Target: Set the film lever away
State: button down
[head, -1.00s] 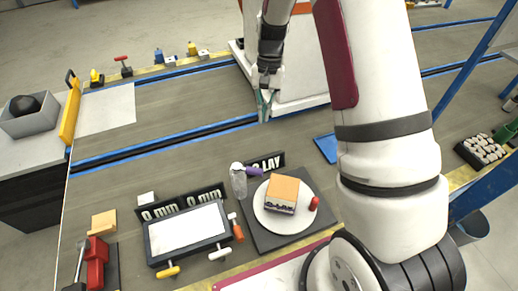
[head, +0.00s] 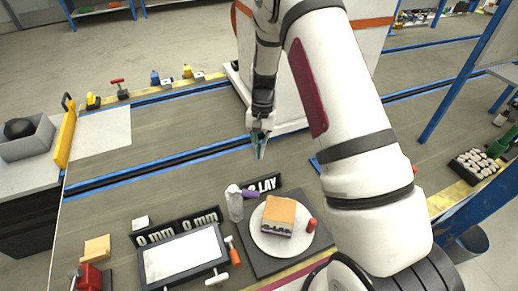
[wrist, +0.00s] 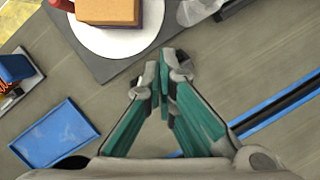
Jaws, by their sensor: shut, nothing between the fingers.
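I cannot tell for sure which thing is the film lever. A small orange-handled lever (head: 233,251) lies at the right end of a dark-framed white panel (head: 182,257), and a white handle (head: 216,279) sits below the panel. A purple-ended piece (head: 250,194) lies beside an upright pale bottle (head: 235,204). My gripper (head: 258,152) is shut and empty above the bench, behind the bottle and near the blue-edged slot. In the wrist view, its green-padded fingers meet at the tips (wrist: 163,72), with nothing between them.
A white plate (head: 283,243) on a dark mat holds a tan-topped block (head: 279,214), with a red cylinder (head: 310,225) beside it. Black number signs (head: 187,227) stand behind the panel. A blue tray (wrist: 57,134) lies left in the wrist view. The left bench surface is mostly clear.

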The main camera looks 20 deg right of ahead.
aim_at(247, 194)
jog(key=s+a+f+p, duration=0.1)
jog(key=s+a+f, duration=0.2)
jog(key=s+f, duration=0.2)
jog(key=shift+f, duration=0.9)
jog(key=shift+a, duration=0.1)
